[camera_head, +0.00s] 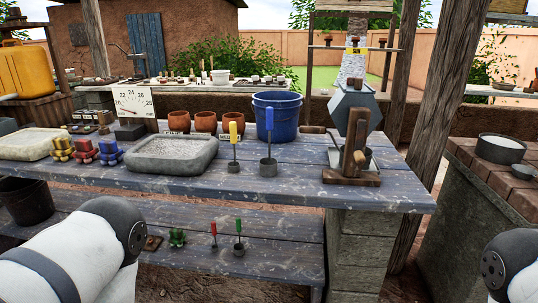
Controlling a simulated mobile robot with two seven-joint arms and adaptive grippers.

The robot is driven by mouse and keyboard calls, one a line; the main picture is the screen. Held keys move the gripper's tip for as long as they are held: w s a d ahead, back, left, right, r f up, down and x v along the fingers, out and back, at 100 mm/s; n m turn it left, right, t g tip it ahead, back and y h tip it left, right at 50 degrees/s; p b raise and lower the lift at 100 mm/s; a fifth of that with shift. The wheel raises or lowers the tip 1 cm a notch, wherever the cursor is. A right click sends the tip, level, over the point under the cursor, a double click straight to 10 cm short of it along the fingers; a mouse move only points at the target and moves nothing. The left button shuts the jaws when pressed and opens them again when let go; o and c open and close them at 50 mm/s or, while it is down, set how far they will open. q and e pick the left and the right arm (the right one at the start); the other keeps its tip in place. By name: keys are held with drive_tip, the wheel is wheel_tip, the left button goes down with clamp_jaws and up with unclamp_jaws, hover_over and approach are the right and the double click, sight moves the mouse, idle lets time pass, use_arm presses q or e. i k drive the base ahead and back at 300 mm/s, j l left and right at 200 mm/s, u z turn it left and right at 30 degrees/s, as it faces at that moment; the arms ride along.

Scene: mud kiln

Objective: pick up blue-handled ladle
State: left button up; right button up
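The blue-handled ladle (268,166) stands upright on the grey-blue wooden table (300,184), its blue handle on top and its grey cup at the bottom. It stands in front of the blue bucket (277,116). A yellow-handled ladle (234,148) stands upright just to its left. Nothing covers the blue-handled ladle. Only links of my two arms show, at the lower left and lower right edges. Neither gripper is in view.
A stone tray (172,166) and terracotta pots (206,122) stand left of the ladles. A wooden-based device (353,158) stands to the right. A lower bench (280,262) holds red- and green-handled tools. The table front between the ladles and the device is clear.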

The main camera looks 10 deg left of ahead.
sight(268, 166)
drive_tip(key=z, duration=4.75)
drive_tip(key=u, duration=5)
drive_tip(key=i+j+z, duration=0.5)
